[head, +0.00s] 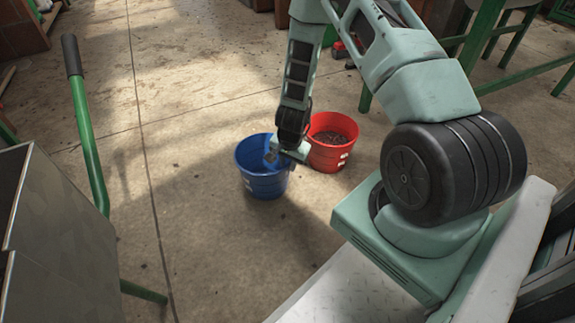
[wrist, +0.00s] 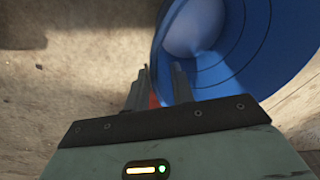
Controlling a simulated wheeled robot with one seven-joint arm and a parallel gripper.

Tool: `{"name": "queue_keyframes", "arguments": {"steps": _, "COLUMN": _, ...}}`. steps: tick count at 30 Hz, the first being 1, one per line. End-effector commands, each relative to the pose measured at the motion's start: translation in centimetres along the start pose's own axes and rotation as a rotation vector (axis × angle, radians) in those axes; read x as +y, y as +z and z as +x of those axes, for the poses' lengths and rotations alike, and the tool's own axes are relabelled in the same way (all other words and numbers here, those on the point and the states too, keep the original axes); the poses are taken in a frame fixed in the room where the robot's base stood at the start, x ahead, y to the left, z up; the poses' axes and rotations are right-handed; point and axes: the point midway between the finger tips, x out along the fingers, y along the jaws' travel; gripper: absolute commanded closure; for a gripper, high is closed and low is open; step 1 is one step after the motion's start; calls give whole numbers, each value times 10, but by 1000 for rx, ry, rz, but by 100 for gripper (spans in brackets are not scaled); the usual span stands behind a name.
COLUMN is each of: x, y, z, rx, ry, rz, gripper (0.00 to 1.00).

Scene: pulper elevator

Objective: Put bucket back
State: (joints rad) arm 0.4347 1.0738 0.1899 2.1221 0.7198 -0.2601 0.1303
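A blue bucket (head: 262,185) stands upright on the concrete floor in the head view. Its open mouth and empty-looking inside fill the upper right of the wrist view (wrist: 230,60). My gripper (head: 272,156) reaches down at the bucket's right side, with its end over the mouth. In the wrist view, the two dark fingers (wrist: 160,80) are a short way apart at the bucket's left rim. One finger is outside the wall and the other over the inside. Whether they press on the rim cannot be told.
A red bucket (head: 331,150) with dark contents stands close to the right of the blue one. A green tubular rail (head: 90,145) and grey metal panels (head: 60,240) stand at the left. Green frame legs are at the upper right. The floor left of the blue bucket is clear.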

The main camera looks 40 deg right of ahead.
Motion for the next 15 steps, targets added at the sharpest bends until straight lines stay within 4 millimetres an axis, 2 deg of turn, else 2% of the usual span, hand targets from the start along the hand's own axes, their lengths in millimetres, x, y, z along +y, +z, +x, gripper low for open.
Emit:
{"name": "queue_keyframes", "arguments": {"steps": 1, "x": -1, "y": -1, "z": -20, "rx": 0, "ry": 0, "rz": -1, "gripper": 76}}
{"name": "queue_keyframes", "arguments": {"steps": 6, "x": -1, "y": -1, "z": -52, "rx": 0, "ry": 0, "rz": -1, "gripper": 76}}
{"name": "queue_keyframes", "arguments": {"steps": 15, "x": -4, "y": 2, "z": -80, "rx": -4, "ry": -6, "rz": -13, "gripper": 76}}
